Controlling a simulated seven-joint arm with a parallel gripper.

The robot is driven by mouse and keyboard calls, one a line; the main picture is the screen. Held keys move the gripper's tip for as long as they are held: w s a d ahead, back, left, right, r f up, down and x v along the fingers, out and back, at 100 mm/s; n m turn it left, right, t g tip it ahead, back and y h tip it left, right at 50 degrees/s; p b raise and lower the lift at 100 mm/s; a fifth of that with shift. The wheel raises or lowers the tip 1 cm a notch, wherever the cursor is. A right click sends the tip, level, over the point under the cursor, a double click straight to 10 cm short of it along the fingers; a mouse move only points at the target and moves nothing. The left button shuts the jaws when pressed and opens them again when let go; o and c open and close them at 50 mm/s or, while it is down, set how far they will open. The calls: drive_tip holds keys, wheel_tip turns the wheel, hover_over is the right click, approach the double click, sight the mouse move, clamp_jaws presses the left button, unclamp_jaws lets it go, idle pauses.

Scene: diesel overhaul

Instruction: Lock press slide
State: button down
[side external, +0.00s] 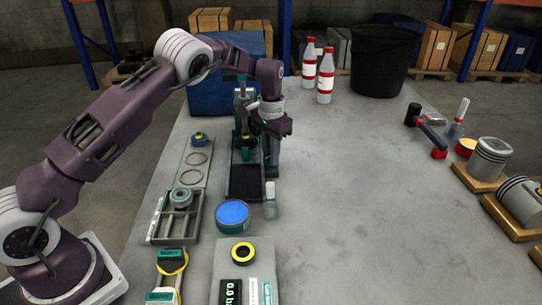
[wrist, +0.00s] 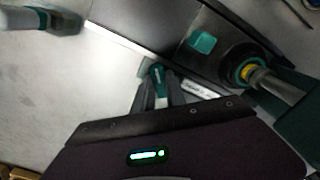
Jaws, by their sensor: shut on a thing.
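The press (side external: 244,182) stands on the left part of the bench, with a dark flat bed in front and a green upright column behind. In the wrist view its dark bed (wrist: 170,22) carries a small teal block, and a round black seat (wrist: 240,62) holds a yellow-ringed part under a metal rod (wrist: 275,88). My gripper (side external: 270,128) is at the right side of the press. In the wrist view my gripper (wrist: 157,92) is shut on a small green lever (wrist: 157,72) beside the bed. The lever's lower end is hidden by the fingers.
A blue-topped round tin (side external: 232,215) and a white bottle (side external: 270,200) stand in front of the press. A grey tray (side external: 180,222) and a plate with rings (side external: 195,165) lie to its left. Two red-capped bottles (side external: 317,72) stand behind. The bench's middle right is clear.

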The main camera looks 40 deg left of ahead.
drive_tip(key=m, duration=0.3)
drive_tip(key=shift+m, duration=0.9)
drive_tip(key=m, duration=0.2)
drive_tip(key=shift+m, duration=0.4)
drive_tip(key=c, duration=1.4)
unclamp_jaws()
drive_tip(key=shift+o, duration=0.2)
drive_tip(key=shift+r, duration=2.75)
